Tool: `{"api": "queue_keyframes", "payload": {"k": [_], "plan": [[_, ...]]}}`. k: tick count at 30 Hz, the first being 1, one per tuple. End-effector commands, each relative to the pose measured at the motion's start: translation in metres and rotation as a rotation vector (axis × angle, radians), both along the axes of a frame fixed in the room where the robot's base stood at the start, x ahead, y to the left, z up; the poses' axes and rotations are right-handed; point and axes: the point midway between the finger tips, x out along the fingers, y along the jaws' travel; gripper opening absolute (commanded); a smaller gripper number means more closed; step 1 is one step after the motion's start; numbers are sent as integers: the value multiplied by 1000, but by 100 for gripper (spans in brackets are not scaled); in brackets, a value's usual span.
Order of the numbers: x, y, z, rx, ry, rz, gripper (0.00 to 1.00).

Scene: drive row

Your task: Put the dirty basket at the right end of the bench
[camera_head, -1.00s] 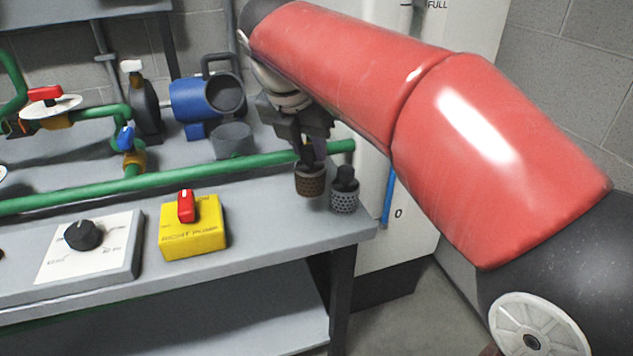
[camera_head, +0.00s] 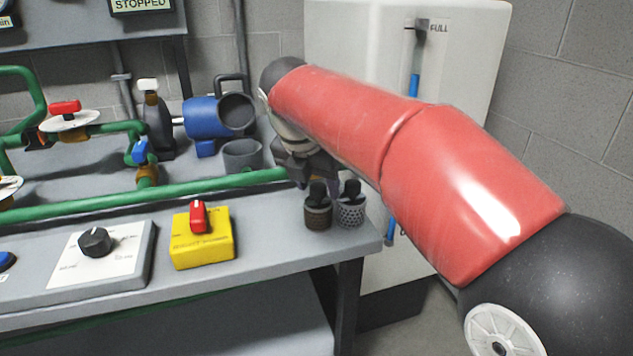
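The dirty basket (camera_head: 318,215), brown and perforated with a dark knob handle, stands upright on the bench (camera_head: 270,245) near its right end. A cleaner grey perforated basket (camera_head: 351,211) with a similar handle stands close to its right, near the bench's right edge. My gripper (camera_head: 316,182) is right above and behind the brown basket, partly hidden by my red arm. Its dark fingers look spread to either side of the knob, whose rounded top shows. The exact gap between fingers and knob is hard to see.
A green pipe (camera_head: 190,186) runs along the bench behind the baskets. A yellow switch box (camera_head: 202,245) with a red knob is to the left. A grey cup (camera_head: 242,155) and blue pump (camera_head: 202,118) stand behind. A white tank (camera_head: 345,50) rises beyond the bench end.

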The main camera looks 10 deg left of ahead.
Motion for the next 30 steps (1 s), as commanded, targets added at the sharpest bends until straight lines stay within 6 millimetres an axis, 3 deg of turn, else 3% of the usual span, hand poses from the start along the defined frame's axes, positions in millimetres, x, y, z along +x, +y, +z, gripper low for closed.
{"api": "queue_keyframes", "payload": {"k": [11, 24, 30], "plan": [[-2, 1, 9, 1, -2, 1, 50], [-34, 9, 89, 2, -3, 1, 50], [-42, 11, 110, 2, -1, 1, 50]]}}
